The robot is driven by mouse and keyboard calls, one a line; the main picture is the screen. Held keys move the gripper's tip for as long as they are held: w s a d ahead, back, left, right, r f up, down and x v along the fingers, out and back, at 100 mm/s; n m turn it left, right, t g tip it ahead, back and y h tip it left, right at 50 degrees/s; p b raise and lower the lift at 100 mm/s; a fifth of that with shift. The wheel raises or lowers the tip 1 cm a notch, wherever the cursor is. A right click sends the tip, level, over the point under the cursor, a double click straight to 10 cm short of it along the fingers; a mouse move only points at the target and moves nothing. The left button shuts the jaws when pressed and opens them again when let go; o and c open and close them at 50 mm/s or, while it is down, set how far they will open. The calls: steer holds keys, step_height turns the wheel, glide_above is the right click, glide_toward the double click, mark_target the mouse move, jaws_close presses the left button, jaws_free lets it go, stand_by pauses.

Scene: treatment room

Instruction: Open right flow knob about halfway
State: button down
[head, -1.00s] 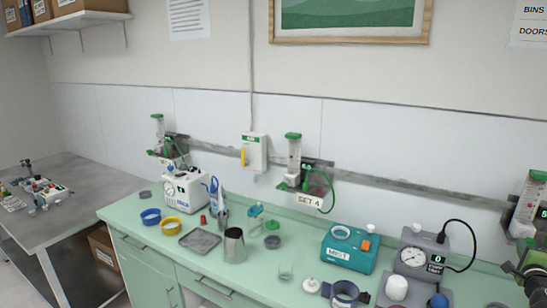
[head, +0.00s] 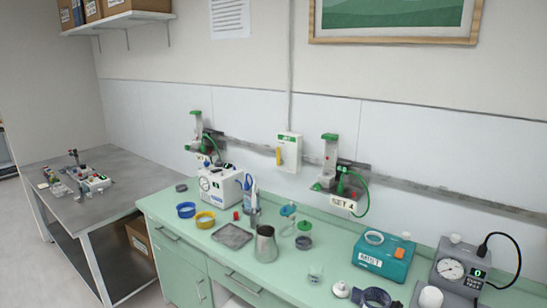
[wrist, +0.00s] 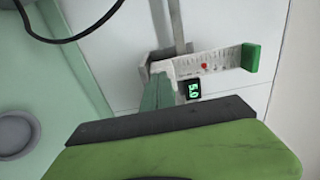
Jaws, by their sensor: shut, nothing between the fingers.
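In the wrist view, a flowmeter (wrist: 215,62) lies sideways in the picture, with a clear scaled tube, a red ball and a green cap at its right end. A small lit display (wrist: 194,90) beside it seems to read 5.0. A green part (wrist: 158,92), probably the flow knob, stands out towards me from the lower end. My gripper (wrist: 160,118), green with a dark front edge, is shut and empty just before it and hides part of it. I cannot tell whether they touch. My gripper and the right flowmeter are outside the head view.
Two other flowmeters, left (head: 197,132) and middle (head: 330,160), hang on the wall rail. The green counter (head: 215,262) below holds bowls, a steel jug (head: 265,245), a teal MIST box (head: 384,258) and a grey gauge unit (head: 460,270). A dark cable (wrist: 85,32) crosses the wrist view's top left.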

steer(key=v, duration=0.6)
steer(key=shift+w+a, duration=0.15)
